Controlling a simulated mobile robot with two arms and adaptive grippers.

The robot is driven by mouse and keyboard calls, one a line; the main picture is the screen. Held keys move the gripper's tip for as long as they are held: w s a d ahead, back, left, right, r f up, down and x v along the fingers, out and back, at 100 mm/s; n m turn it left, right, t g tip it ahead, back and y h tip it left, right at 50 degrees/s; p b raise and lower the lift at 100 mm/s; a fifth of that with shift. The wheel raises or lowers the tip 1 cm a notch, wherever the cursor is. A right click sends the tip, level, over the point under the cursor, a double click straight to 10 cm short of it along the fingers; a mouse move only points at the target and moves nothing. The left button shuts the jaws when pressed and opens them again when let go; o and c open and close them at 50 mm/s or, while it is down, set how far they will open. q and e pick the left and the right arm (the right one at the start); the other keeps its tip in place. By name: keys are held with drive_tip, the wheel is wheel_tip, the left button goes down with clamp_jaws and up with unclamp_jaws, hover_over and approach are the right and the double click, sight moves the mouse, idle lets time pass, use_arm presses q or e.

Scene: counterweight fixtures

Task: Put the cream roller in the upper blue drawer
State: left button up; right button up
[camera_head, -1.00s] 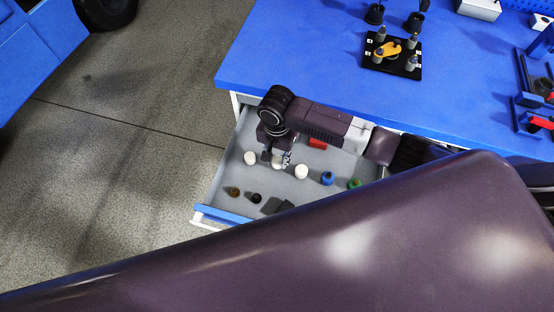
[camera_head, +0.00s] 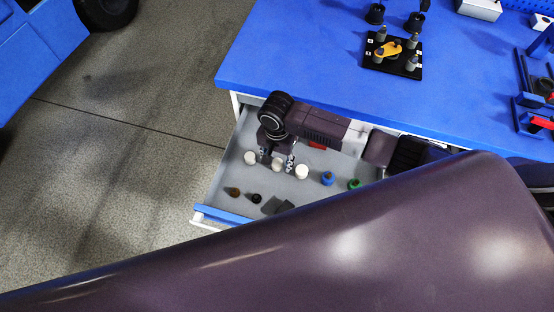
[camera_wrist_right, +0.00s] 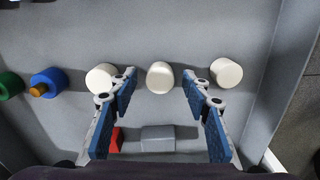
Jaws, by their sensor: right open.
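The blue-fronted drawer (camera_head: 222,213) stands open below the blue bench top. Three pale cream-white rollers stand in a row on its grey floor: a left one (camera_head: 250,157), a middle one (camera_head: 278,164) and a right one (camera_head: 302,171). I cannot tell their shades apart for sure. My right gripper (camera_head: 277,159) is open and points down into the drawer, with a finger on each side of the middle roller. In the right wrist view the middle roller (camera_wrist_right: 160,77) shows in the gap between the open fingertips (camera_wrist_right: 159,82), apart from both. My left gripper is out of view.
The drawer also holds a blue piece (camera_head: 328,178), a green piece (camera_head: 354,184), a red piece (camera_head: 317,144), a brass piece (camera_head: 233,191) and a black one (camera_head: 255,198). A black fixture plate (camera_head: 392,62) stands on the bench. My purple arm hides the foreground.

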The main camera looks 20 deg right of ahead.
sight(277, 163)
wheel_tip(277, 163, up, 12)
drive_tip(key=p, duration=0.1)
idle(0.8)
